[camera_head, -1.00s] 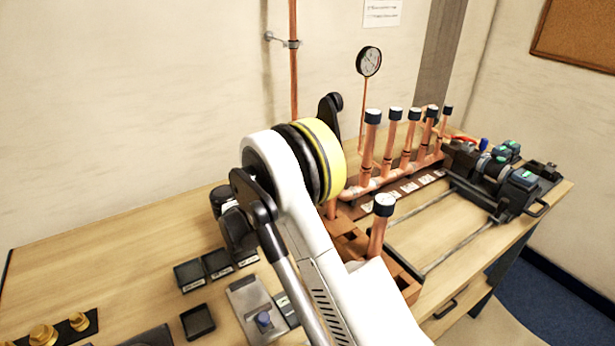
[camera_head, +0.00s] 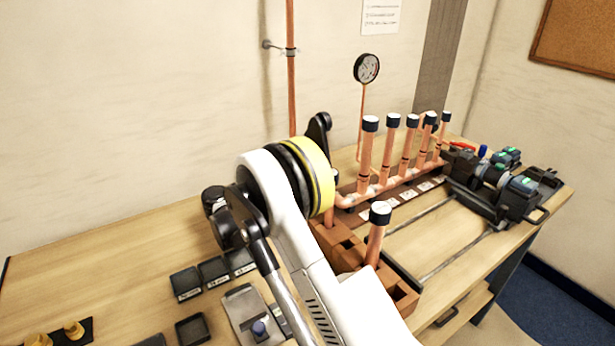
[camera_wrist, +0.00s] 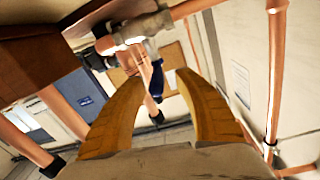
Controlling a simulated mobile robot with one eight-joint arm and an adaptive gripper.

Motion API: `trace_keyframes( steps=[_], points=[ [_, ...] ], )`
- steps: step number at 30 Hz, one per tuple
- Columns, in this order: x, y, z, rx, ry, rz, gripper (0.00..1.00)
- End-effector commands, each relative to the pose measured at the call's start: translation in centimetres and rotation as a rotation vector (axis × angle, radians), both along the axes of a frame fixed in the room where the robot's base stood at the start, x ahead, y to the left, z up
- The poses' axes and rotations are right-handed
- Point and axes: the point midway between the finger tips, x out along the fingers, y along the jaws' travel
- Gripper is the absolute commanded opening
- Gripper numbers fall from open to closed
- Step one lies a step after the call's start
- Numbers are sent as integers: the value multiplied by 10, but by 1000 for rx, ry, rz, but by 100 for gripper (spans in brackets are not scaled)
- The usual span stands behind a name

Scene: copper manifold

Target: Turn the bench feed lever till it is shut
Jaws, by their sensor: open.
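In the wrist view, a blue lever handle (camera_wrist: 158,82) hangs from a pale metal valve body (camera_wrist: 142,28) on a copper pipe (camera_wrist: 195,7). My gripper (camera_wrist: 161,78) is open. Its two yellow-brown fingers appear on either side of the blue handle, with the tips near it. I cannot tell whether either finger touches it. In the head view my own arm hides the gripper and this lever. I see no label on the lever.
In the head view, the copper manifold (camera_head: 373,190) with several capped upright pipes stands right of my arm. A gauge (camera_head: 367,68) rises behind it. Small black trays (camera_head: 186,284) lie at left. In the wrist view, a copper pipe (camera_wrist: 276,70) runs along the wall at right.

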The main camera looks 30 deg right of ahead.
Motion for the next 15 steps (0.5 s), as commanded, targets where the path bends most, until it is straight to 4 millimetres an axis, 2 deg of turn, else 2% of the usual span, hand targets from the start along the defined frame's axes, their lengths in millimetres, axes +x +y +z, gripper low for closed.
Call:
trace_keyframes(
  steps=[9,15],
  points=[
    [-2,66,0,-1,0,4,38],
    [-4,101,0,0,0,2,38]
  ],
)
